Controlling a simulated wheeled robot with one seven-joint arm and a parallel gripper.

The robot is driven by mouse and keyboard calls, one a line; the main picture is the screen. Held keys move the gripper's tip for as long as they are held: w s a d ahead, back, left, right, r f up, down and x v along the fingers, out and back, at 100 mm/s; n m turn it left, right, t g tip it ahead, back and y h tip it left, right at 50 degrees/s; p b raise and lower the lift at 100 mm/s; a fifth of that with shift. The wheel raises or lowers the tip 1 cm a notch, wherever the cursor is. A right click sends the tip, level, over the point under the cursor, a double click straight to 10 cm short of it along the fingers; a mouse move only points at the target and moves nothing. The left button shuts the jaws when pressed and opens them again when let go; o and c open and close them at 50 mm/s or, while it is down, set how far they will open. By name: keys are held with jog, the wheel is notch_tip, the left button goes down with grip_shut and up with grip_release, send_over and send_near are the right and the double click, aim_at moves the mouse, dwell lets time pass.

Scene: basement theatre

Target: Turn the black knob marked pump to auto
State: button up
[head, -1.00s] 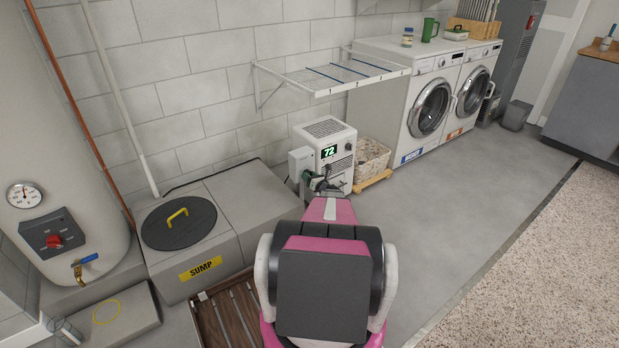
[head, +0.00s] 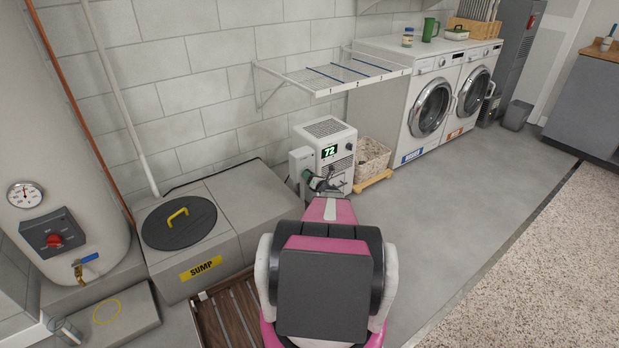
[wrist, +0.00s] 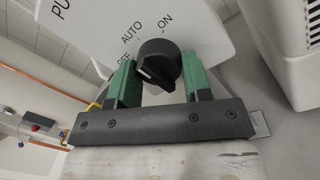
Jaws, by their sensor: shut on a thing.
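The black knob (wrist: 158,60) sits on a pale panel (wrist: 95,25) in the wrist view. The panel carries the words AUTO and ON, a partly hidden word that looks like OFF, and a cut-off word starting "PU". The knob's white pointer line faces lower left, on the side of the partly hidden word and away from AUTO. My gripper (wrist: 160,75) is shut on the knob, with one green finger on each side. In the head view my gripper (head: 322,184) is at the grey box (head: 299,161); the knob is hidden there.
A white dehumidifier (head: 325,135) reading 72 stands right beside the box. A wicker basket (head: 372,158) is to its right. The sump lid (head: 180,222) and its grey housing (head: 235,200) are to the left. Open floor (head: 450,200) lies to the right.

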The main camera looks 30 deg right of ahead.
jog(key=o, duration=0.9)
jog(key=shift+o, duration=0.2)
jog(key=s+d, duration=0.1)
jog(key=s, duration=0.9)
jog(key=shift+s+d+f, duration=0.2)
jog(key=shift+s+f, duration=0.1)
jog(key=shift+s, duration=0.1)
jog(key=shift+a, duration=0.1)
jog(key=a+r+n+g+y, duration=0.2)
jog(key=a+r+n+g, duration=0.15)
jog(key=a+n, duration=0.55)
jog(key=a+r+n+g+y, duration=0.3)
jog(key=a+n+g, duration=0.25)
jog(key=a, duration=0.75)
jog(key=a+r+n+g+y, duration=0.2)
jog(key=a+r+n+g, duration=0.1)
jog(key=a+n, duration=0.65)
jog(key=s+a+r+n+g+h, duration=0.3)
jog(key=s+a+r+n+h, duration=0.1)
jog(key=s+a+n, duration=0.3)
jog(key=s+a+r+n+g+h, duration=0.3)
jog(key=s+a+r+n+h, duration=0.2)
jog(key=n, duration=0.5)
jog(key=shift+s+a, duration=1.05)
jog(key=shift+a, duration=0.05)
